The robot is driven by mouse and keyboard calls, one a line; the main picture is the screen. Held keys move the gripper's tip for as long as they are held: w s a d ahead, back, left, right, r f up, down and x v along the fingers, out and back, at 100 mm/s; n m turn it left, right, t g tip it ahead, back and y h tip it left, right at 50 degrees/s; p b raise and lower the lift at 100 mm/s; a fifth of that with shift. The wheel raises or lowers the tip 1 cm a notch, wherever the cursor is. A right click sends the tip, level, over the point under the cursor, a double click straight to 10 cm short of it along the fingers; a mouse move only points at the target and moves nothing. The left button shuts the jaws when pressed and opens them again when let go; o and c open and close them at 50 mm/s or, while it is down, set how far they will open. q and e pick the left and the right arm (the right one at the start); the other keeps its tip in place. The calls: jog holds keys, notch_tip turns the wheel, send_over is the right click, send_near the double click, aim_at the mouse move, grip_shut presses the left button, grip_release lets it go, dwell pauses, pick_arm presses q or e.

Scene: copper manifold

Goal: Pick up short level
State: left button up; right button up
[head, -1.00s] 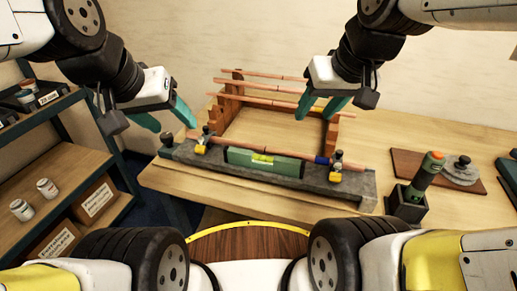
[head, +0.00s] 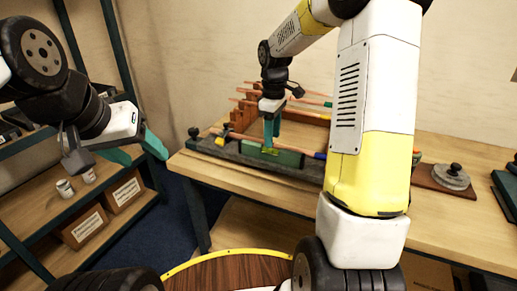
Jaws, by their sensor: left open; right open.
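The short level is a green bar (head: 289,158) lying on the dark grey slab (head: 222,155) at the front of the workbench. My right gripper (head: 271,146) points down with its teal fingers at the level's middle. It is open, and I cannot tell if the fingers touch the level. The gripper hides part of the level, and my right arm covers the slab's right part. My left gripper (head: 142,152) is open and empty in the air, left of the bench and in front of the shelf.
Copper pipes (head: 256,101) rest on a wooden rack (head: 236,118) behind the level. Another pipe lies along the slab. A shelf with boxes (head: 123,190) and small jars (head: 65,188) stands at left. A grey disc (head: 450,176) lies at right.

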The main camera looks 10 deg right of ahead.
aim_at(271, 151)
notch_tip(271, 151, down, 7)
jog(key=shift+a+r, duration=0.1)
jog(key=shift+a, duration=0.05)
grip_shut()
dwell(0.4)
